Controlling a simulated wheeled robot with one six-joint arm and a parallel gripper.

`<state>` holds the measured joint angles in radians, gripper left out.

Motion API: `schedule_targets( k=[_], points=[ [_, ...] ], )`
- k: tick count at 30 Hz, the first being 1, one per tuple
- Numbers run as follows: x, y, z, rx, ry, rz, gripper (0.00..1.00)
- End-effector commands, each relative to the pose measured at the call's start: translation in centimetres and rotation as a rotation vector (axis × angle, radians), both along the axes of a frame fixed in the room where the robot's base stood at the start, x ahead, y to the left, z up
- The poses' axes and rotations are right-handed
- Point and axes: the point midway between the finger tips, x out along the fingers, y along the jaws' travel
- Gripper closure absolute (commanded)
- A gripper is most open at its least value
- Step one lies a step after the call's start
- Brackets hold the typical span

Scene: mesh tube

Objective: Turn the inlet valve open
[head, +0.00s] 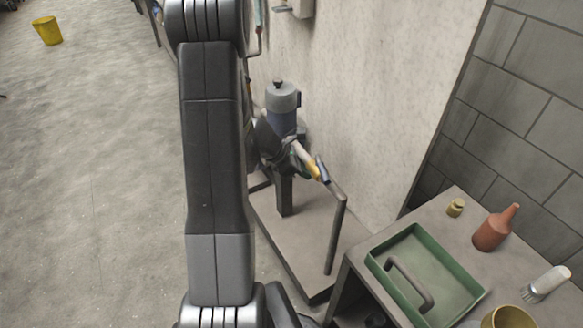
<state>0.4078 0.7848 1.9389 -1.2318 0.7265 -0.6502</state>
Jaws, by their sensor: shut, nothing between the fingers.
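In the head view, a small lever (304,155) with a pale shank and a yellow end sits on the pipework in front of the blue-grey motor; it looks like the inlet valve's handle, tilted down to the right. A bit of green shows just under it. My gripper (283,158) is a dark shape just left of the lever, beside the pump. It is shut and holds nothing. I cannot tell whether it touches the lever. The valve body and part of my gripper are hidden by dark parts and my arm.
A motor (282,108) stands on a low plinth (300,250) by the wall. A bent pipe (337,225) rises right of the lever. A bench at lower right holds a green tray (455,255), a red bottle (494,228) and a brush (547,283).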

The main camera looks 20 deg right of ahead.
Motion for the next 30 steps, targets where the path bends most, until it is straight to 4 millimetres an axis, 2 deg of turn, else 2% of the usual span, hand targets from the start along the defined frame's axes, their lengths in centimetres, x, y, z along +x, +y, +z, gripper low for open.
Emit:
schedule_targets(
  k=[3, 9, 22, 30],
  points=[
    [-0.4, -1.5, -0.2, 0.000, -0.001, -0.003, 1.00],
    [-0.6, -2.6, -0.3, 0.000, -0.002, -0.001, 1.00],
    [-0.7, -2.7, -0.5, 0.000, -0.002, 0.007, 1.00],
    [-1.3, -3.6, -0.8, -0.001, -0.004, 0.113, 1.00]
  ],
)
